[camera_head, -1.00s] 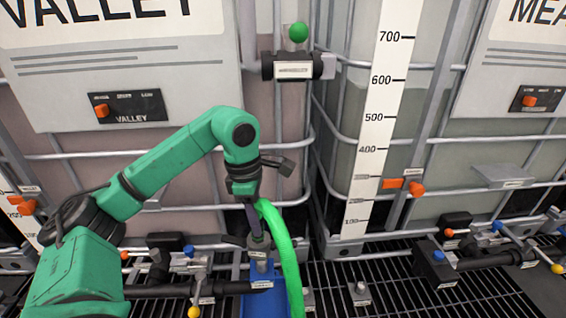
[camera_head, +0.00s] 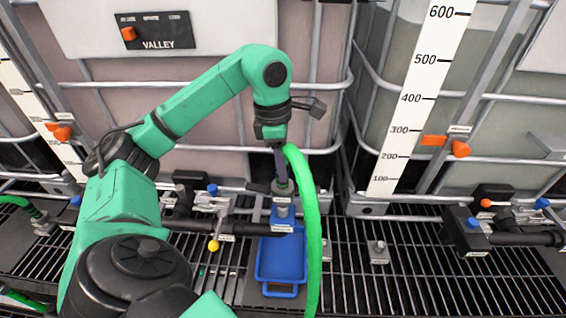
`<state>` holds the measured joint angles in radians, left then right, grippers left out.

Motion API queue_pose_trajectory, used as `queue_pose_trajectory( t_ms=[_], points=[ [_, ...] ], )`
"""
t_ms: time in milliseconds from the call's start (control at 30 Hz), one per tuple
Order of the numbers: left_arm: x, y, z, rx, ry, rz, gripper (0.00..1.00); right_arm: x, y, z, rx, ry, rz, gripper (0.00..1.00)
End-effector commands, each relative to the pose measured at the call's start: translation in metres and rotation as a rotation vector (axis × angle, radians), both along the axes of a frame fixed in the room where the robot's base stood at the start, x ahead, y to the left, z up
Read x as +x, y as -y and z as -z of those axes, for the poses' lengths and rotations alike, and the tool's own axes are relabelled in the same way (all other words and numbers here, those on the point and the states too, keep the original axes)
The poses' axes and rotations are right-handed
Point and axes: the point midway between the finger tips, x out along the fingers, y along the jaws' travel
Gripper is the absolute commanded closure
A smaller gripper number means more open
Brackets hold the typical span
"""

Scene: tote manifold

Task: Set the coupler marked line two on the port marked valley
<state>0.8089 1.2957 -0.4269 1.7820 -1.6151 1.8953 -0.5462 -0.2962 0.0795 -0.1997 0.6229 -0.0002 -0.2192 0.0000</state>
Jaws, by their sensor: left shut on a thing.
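My left gripper (camera_head: 281,172) points down in the middle of the view and is shut on a grey coupler (camera_head: 283,188) with a thick bright green hose (camera_head: 312,230). The coupler sits directly over an upright port stub (camera_head: 282,210) at the end of a dark pipe, in line with it. I cannot tell whether it is seated or just above. The label on the pipe end (camera_head: 282,228) is too small to read. A VALLEY panel (camera_head: 158,44) is on the tank behind. The coupler's marking is not readable. My right gripper is not in view.
A blue tray (camera_head: 281,292) lies under the port on the black grating. A valve with a yellow knob (camera_head: 213,244) is to its left. Another green-hose coupler (camera_head: 40,220) stands at the far left. A small fitting (camera_head: 379,251) stands to the right, with open grating around.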

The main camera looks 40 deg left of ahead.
Motion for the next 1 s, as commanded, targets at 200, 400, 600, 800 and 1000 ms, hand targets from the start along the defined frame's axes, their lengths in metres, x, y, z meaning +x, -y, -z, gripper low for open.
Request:
queue_pose_trajectory(
  t_ms=[200,400,600,800,1000],
  points=[
    [0.0,0.0,0.022,0.0,0.001,0.0,1.0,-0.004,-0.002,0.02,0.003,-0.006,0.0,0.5],
    [0.0,0.0,0.04,0.0,0.001,0.0,1.0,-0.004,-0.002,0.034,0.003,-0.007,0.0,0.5],
    [0.0,0.0,0.056,0.0,0.001,0.0,1.0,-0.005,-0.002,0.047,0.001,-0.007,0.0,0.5],
    [0.0,0.0,0.061,0.0,0.001,0.0,1.0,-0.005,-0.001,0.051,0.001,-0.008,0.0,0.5],
    [0.0,0.0,0.06,0.0,0.001,0.0,1.0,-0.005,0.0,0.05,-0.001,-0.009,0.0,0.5]
  ],
)
